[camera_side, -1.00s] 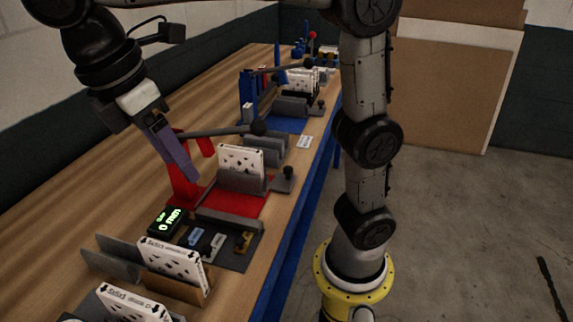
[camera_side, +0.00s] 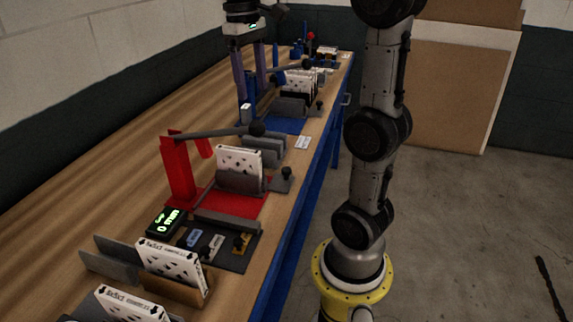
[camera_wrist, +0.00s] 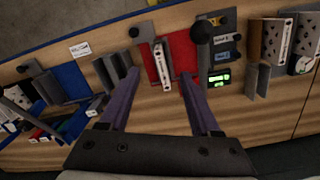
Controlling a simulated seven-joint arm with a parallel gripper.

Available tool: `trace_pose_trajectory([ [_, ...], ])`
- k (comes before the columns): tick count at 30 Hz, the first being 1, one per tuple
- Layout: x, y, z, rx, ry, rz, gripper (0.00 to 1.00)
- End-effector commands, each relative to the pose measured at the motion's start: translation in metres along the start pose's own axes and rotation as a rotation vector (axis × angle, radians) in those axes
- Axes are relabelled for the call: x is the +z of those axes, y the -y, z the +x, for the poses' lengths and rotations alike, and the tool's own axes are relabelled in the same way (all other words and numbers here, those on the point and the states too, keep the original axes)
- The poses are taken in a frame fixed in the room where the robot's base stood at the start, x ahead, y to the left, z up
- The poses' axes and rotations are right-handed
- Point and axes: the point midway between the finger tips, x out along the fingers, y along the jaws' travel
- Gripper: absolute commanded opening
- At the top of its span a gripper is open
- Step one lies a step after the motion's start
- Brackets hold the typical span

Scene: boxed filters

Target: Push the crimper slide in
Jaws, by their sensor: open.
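The red crimper (camera_side: 178,172) stands mid-bench, its lever with a black ball (camera_side: 257,129) reaching over the slide. Its grey slide (camera_side: 240,183) sits on a red base and holds a white boxed filter (camera_side: 238,159). A black knob (camera_side: 287,173) stands at the slide's right end; it also shows in the wrist view (camera_wrist: 135,32). My gripper (camera_side: 251,85) is open and empty, pointing down, in front of the blue crimper (camera_side: 285,124) in the side view. In the wrist view, the red base (camera_wrist: 183,52) shows between my open fingers (camera_wrist: 160,74).
A green-lit display (camera_side: 165,222) and a dark tray (camera_side: 235,260) with small parts lie nearer the camera. Grey plates (camera_side: 263,150) stand between the two crimpers. Bare wood lies left of the red crimper.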

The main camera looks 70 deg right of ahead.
Motion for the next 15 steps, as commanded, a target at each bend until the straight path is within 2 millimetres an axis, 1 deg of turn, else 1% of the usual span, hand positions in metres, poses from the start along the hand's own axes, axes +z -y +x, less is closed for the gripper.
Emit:
trace_pose_trajectory([
  [1,0.004,-0.016,0.0,-0.008,-0.009,0.078,0.64],
  [3,0.008,-0.032,0.001,-0.017,-0.022,0.162,0.64],
  [12,0.029,-0.086,0.003,-0.042,-0.062,0.455,0.64],
  [13,0.029,-0.086,0.009,-0.044,-0.059,0.462,0.64],
  [15,0.027,-0.083,0.028,-0.044,-0.055,0.451,0.64],
])
